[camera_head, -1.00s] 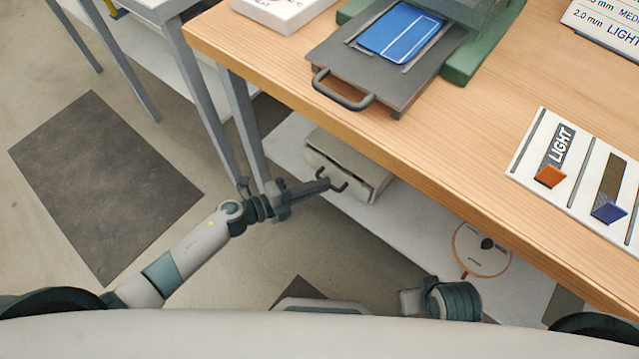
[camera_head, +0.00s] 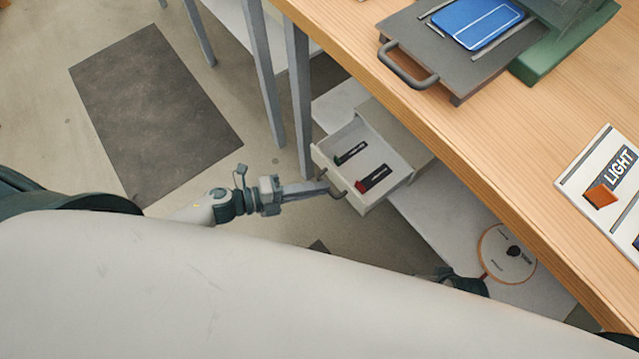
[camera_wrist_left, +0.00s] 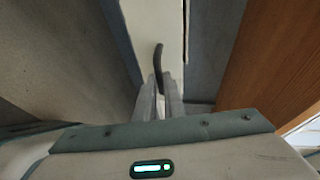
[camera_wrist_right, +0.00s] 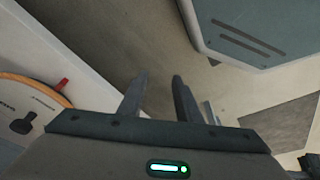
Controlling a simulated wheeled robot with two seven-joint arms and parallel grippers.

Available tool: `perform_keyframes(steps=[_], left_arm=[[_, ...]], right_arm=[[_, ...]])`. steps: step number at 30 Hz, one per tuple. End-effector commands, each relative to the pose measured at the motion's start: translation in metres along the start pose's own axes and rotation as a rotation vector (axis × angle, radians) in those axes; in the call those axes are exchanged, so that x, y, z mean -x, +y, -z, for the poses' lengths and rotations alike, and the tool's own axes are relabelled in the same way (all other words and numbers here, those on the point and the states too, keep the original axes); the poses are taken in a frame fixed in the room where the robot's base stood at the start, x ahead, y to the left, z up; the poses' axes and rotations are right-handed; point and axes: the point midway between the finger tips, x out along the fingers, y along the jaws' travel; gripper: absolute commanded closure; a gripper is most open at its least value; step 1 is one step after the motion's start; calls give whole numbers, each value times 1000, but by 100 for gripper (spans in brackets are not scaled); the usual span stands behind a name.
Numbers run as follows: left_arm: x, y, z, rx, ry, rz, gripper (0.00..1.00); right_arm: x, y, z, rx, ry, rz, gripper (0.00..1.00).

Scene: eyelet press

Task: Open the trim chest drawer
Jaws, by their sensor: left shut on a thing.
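The trim chest (camera_head: 397,131) is a pale box on the lower shelf under the wooden table. Its drawer (camera_head: 386,159) is pulled well out, with two dark labelled pieces, one red-ended (camera_head: 373,179), lying inside. My left gripper (camera_head: 325,187) is shut on the dark drawer handle (camera_head: 336,186). The left wrist view shows the fingers closed around the handle (camera_wrist_left: 159,62) in front of the pale drawer front (camera_wrist_left: 157,22). My right gripper (camera_wrist_right: 158,95) is open and empty in the right wrist view; in the head view my body mostly hides it.
The wooden table edge (camera_head: 440,130) runs above the drawer, with a press tray and blue sheet (camera_head: 476,20) on top. Grey table legs (camera_head: 299,90) stand left of the drawer. A round dial (camera_head: 508,254) lies on the lower shelf (camera_head: 440,213). A dark mat (camera_head: 155,110) lies on open floor.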

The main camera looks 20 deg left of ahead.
Motion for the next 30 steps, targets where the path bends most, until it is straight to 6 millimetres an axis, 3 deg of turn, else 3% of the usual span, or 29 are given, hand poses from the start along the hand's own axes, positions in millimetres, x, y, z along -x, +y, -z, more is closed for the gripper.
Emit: perform_keyframes(steps=[1,2,3,4,19,23,30], left_arm=[[0,1,-1,0,-2,-1,100],[0,0,-1,0,-2,-1,84],[0,0,-1,0,-1,-1,74],[0,0,-1,0,-1,-1,72],[9,1,0,0,-1,-2,72],[23,1,0,0,-2,-3,72],[66,2,0,0,-1,-4,72]], right_arm=[[1,0,0,0,1,0,69],[1,0,1,0,2,0,69],[1,0,1,0,3,0,69],[2,0,1,0,3,0,69],[1,0,0,0,-1,0,69],[2,0,-2,0,-6,-1,69],[12,0,1,0,2,-2,69]])
